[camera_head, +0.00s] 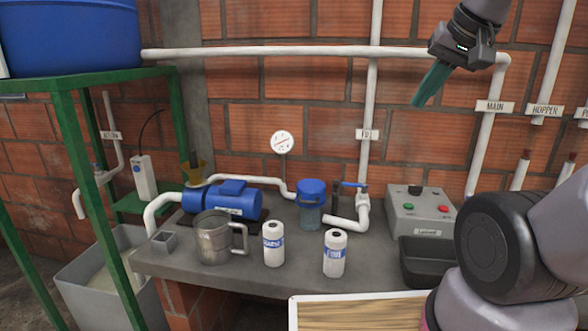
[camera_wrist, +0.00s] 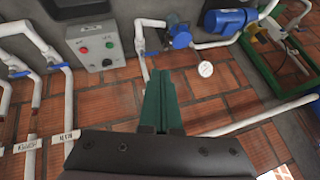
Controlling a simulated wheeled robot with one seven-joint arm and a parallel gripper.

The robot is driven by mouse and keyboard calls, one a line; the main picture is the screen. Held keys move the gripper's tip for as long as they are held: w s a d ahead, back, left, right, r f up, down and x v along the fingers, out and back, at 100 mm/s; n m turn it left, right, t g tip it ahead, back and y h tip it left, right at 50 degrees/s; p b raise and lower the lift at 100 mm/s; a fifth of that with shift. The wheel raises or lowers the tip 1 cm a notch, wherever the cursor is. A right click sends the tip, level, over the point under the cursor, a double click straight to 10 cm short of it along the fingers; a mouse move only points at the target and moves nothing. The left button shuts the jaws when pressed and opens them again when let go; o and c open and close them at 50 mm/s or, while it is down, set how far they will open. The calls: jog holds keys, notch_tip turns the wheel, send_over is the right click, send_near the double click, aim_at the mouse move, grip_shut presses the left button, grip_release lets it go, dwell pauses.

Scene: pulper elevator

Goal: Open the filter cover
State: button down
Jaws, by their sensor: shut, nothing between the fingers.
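The filter (camera_head: 311,206) stands upright on the grey counter in the head view, with a blue cover on its clear bluish bowl. The cover (camera_head: 312,187) sits on top of the bowl. A blue round top that looks like this cover (camera_wrist: 181,39) shows in the wrist view, beyond my fingertips. My gripper (camera_head: 418,103) is high at the upper right in the head view, well above and to the right of the filter, in front of the brick wall. Its green fingers (camera_wrist: 161,76) are together and empty, touching nothing visible.
A blue pump (camera_head: 224,200) is left of the filter; a blue-handled valve (camera_head: 355,186) and control box (camera_head: 420,211) are right. Two white cartridges (camera_head: 273,245) (camera_head: 334,255) and a metal jug (camera_head: 214,238) stand in front. A black tray (camera_head: 428,262) is at the right.

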aim_at(310, 194)
jog(key=w+a+f+n+g+h, duration=0.1)
jog(key=w+a+f+n+h, duration=0.15)
jog(key=w+f+n, duration=0.65)
jog(key=w+a+f+n+g+h, duration=0.15)
jog(key=w+a+f+n, duration=0.25)
jog(key=w+n, duration=0.5)
jog(key=w+a+f+n+y, duration=0.1)
jog(key=a+f+n, duration=0.6)
jog(key=f+n, duration=0.25)
jog(key=w+a+f+n, duration=0.1)
jog(key=a+f+n, duration=0.5)
jog(key=f+n, duration=0.35)
notch_tip(310, 194, down, 9)
jog(key=w+g, duration=0.1)
jog(key=w, duration=0.2)
jog(key=shift+y, duration=0.3)
jog(key=shift+w+d+r, duration=0.15)
jog(key=shift+w+r, duration=0.2)
jog(key=shift+r, duration=0.3)
jog(key=shift+w+d+r, duration=0.2)
jog(key=shift+w+r, duration=0.1)
jog(key=shift+r, duration=0.3)
jog(key=shift+w+d+r, duration=0.15)
jog(key=shift+w+r, duration=0.2)
jog(key=shift+r, duration=0.3)
jog(key=shift+r, duration=0.2)
jog(key=shift+w+r+g, duration=0.1)
jog(key=shift+r+g, duration=0.1)
jog(key=shift+g, duration=0.05)
